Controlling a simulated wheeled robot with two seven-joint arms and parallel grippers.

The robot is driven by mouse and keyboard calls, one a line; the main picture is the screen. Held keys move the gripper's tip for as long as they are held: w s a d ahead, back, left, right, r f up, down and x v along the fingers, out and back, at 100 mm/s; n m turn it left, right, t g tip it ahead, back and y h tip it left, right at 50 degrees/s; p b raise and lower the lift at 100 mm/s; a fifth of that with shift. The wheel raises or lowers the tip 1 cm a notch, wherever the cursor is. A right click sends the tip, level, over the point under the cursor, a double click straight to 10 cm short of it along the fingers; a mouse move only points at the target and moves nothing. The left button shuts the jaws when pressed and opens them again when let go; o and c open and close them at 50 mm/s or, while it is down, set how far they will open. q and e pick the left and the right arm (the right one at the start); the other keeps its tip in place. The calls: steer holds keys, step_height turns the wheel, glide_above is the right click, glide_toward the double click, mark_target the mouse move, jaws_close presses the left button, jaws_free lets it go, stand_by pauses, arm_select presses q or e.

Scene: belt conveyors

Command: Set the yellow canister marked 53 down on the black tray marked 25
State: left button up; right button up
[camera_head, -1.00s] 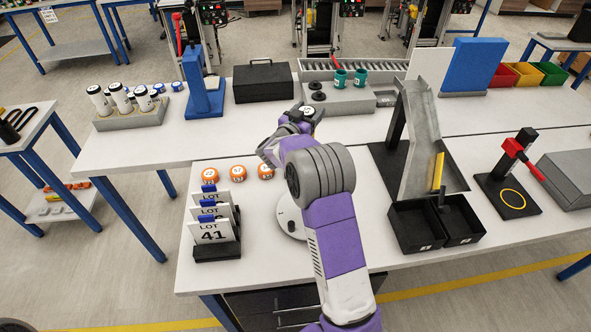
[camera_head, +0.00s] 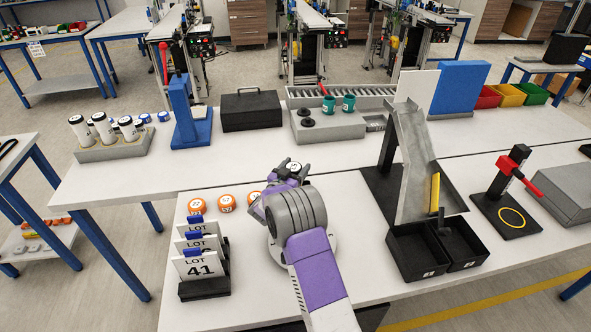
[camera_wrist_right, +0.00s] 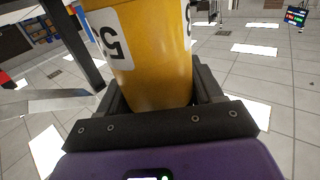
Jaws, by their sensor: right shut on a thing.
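The yellow canister (camera_wrist_right: 150,60) fills the middle of the right wrist view, with a white label whose visible digit is 5. It sits between the fingers of my right gripper (camera_wrist_right: 158,95), which is shut on it. In the head view my right gripper (camera_head: 284,176) is over the near table, just right of several orange discs (camera_head: 227,203). A dark round top with a white mark (camera_head: 293,167) shows at its fingers; the yellow side is hidden there. I cannot make out a black tray marked 25. My left gripper is not in view.
Lot card holders (camera_head: 203,285) stand at the near table's left. A metal chute (camera_head: 415,165) with two black bins (camera_head: 418,248) stands to the right. A red-handled stand (camera_head: 510,190) is farther right. White tabletop is clear between arm and bins.

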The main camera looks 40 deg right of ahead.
steer(key=shift+f, duration=0.1)
steer(key=o, duration=1.3)
steer(key=shift+f, duration=0.1)
steer(key=shift+o, duration=0.2)
steer(key=shift+r, duration=0.25)
steer(key=v, duration=1.2)
steer(key=shift+p, duration=0.35)
